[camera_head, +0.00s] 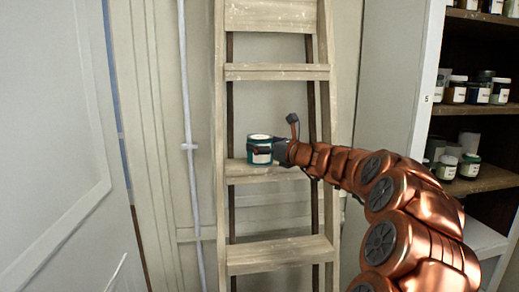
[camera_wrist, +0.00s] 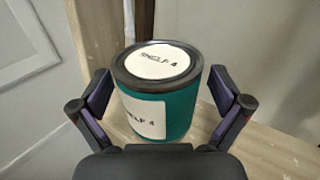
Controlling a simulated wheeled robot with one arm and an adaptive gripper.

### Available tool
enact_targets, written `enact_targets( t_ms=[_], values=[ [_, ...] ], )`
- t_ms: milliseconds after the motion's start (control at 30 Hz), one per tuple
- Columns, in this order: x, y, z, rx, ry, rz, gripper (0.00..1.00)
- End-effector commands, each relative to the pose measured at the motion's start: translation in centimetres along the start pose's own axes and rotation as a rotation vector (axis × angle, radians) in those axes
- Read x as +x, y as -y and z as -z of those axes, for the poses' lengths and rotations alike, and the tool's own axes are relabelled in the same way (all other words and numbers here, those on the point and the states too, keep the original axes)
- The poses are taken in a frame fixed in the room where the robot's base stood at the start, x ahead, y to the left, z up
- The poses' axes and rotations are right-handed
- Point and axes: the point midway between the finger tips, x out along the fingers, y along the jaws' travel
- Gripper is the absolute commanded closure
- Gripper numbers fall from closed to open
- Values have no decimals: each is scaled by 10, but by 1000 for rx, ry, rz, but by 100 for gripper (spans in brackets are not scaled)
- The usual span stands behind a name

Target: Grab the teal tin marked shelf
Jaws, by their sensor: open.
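The teal tin (camera_head: 260,149) stands upright on a step of the wooden ladder (camera_head: 277,73). In the wrist view the tin (camera_wrist: 187,110) has a dark rim, a white lid label and a white side label, both with handwriting that appears to read "shelf 4". My gripper (camera_head: 272,150) is at the tin, reaching in from the right in the head view. In the wrist view its two fingers (camera_wrist: 163,100) are open, one on each side of the tin, with gaps visible between the fingers and the tin. The tin's lower near side is partly hidden by my gripper.
A dark shelf unit (camera_head: 478,114) with several small jars stands at the right, beside a pale panel (camera_head: 397,70). A pale door (camera_head: 50,150) fills the left. A thin white pipe (camera_head: 187,120) runs up the wall left of the ladder. The lower ladder step (camera_head: 280,254) is bare.

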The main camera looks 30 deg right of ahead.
Motion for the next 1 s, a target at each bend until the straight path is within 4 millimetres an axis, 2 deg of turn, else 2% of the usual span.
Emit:
enact_targets(
  t_ms=[133,367,1000],
  values=[
    [10,-2,0,-1,-1,-3,0],
    [11,-2,0,-1,0,-3,0],
    [11,-2,0,-1,-1,-3,67]
  ],
)
